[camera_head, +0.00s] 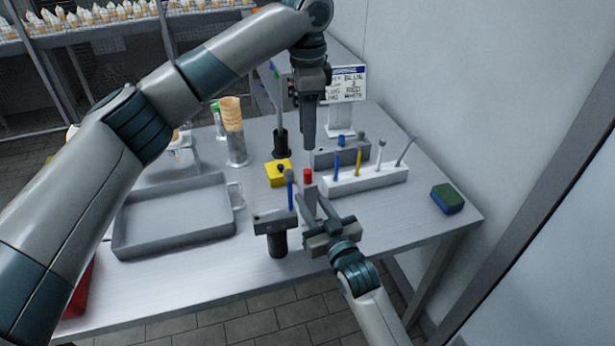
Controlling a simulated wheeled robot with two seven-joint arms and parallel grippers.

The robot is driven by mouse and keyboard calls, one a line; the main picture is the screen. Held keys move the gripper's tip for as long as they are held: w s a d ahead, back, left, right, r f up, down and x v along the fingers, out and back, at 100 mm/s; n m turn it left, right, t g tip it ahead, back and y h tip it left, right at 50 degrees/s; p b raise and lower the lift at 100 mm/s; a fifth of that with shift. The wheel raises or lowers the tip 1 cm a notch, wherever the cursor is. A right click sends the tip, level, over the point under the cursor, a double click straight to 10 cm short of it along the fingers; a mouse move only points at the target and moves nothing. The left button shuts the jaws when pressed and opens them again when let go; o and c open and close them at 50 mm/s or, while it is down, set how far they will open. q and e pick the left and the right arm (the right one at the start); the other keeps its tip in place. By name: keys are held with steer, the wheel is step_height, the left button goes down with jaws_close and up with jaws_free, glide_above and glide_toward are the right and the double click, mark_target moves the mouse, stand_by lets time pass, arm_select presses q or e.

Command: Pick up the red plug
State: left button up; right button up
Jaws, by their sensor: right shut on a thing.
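The red plug (308,176) is a small red cylinder near the middle of the table. My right gripper (309,192) reaches in from the lower right and is shut on the red plug, with its fingers at the plug's lower part. Whether the plug's bottom touches anything is hidden by the fingers. My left gripper (308,138) hangs above the table, pointing down, behind the red plug and apart from it. Its fingers are seen edge-on, so its opening does not show. A blue plug (341,140) stands in a grey block (326,158) behind.
A white rack (375,180) with upright tools stands right of the red plug. A yellow box (279,177) and a dark holder with a blue stick (278,241) are to its left. A grey tray (175,215), a sponge (447,197) and a sign (347,84) also stand on the table.

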arm_select(q)
glide_above(307, 170)
steer(key=shift+f, duration=3.05)
steer(key=shift+f, duration=2.65)
steer(key=shift+c, duration=0.5)
jaws_close()
